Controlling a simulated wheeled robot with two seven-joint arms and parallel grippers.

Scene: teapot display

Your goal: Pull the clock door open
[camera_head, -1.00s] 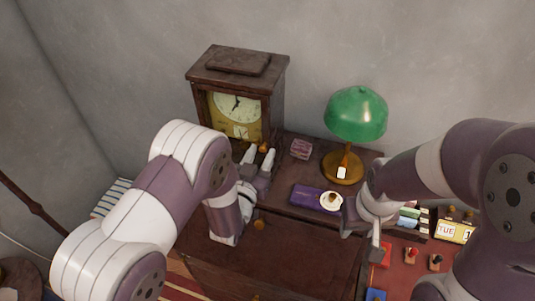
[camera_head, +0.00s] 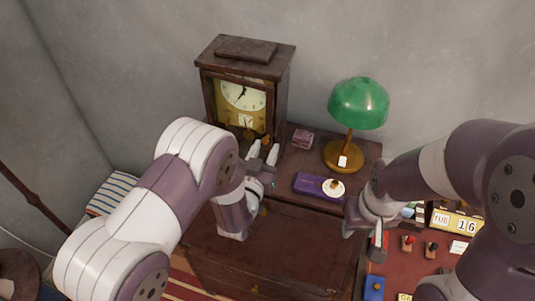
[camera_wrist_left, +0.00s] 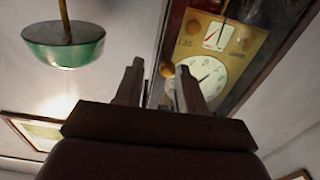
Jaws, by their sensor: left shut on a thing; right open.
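The wooden clock (camera_head: 286,92) stands at the back left of the cabinet top, with a cream dial (camera_head: 243,95) behind its front door. I see no clear gap at the door in the head view. The door's round brass knob (camera_wrist_left: 167,70) shows between the fingers of my left gripper (camera_wrist_left: 160,88) in the wrist view. My left gripper (camera_head: 264,152) is shut on this knob, at the clock's lower front in the head view. My right gripper (camera_head: 362,238) is open and empty, away from the clock at the cabinet's right edge.
A green-shaded lamp (camera_head: 358,104) stands right of the clock. A red surface with a calendar (camera_head: 456,221) and several small items lies to the right.

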